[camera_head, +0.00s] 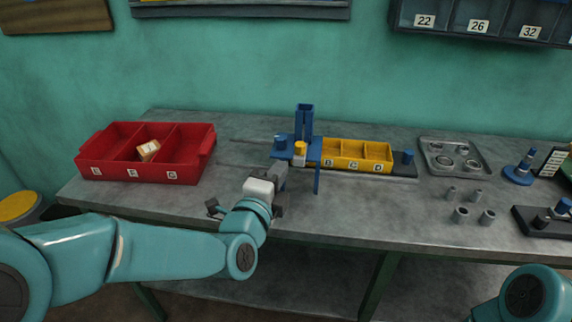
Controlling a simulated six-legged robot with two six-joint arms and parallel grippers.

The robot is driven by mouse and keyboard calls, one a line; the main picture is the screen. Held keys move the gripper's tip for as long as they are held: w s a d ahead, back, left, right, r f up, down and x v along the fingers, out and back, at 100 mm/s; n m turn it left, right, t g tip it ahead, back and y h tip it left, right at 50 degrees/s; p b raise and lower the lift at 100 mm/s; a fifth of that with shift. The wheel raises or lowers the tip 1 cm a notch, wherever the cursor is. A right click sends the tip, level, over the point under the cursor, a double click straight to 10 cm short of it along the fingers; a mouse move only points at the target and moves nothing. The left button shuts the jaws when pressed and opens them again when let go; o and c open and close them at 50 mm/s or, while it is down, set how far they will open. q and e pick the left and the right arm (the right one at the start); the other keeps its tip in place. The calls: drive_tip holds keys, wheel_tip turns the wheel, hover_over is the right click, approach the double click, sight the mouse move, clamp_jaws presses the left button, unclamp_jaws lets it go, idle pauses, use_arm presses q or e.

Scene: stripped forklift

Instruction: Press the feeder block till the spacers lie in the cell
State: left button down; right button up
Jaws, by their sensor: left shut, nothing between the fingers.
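A blue feeder with an upright tower (304,122) stands mid-bench. A small yellow piece (300,148), which may be the feeder block, shows at its front. A yellow tray (391,155) sits directly right of the feeder, with lettered cells; its left end is behind the feeder. My left gripper (284,166) is shut and empty, close in front of the feeder's left side. I cannot tell whether it touches the feeder. I cannot make out any spacers in the tray or the tower. My right gripper is out of view; only part of my right arm shows at bottom right.
A red lettered bin (193,170) with a small tan box (148,150) stands at the left. A grey tray of rings (455,157), several loose grey cylinders (461,214) and a blue stand (519,172) are at the right. The bench front between is mostly clear.

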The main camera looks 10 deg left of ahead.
use_arm(q)
drive_tip(key=s, duration=0.2)
drive_tip(key=shift+s+a, duration=0.25)
drive_tip(key=shift+s, duration=0.1)
drive_tip(key=shift+s, duration=0.1)
idle(0.9)
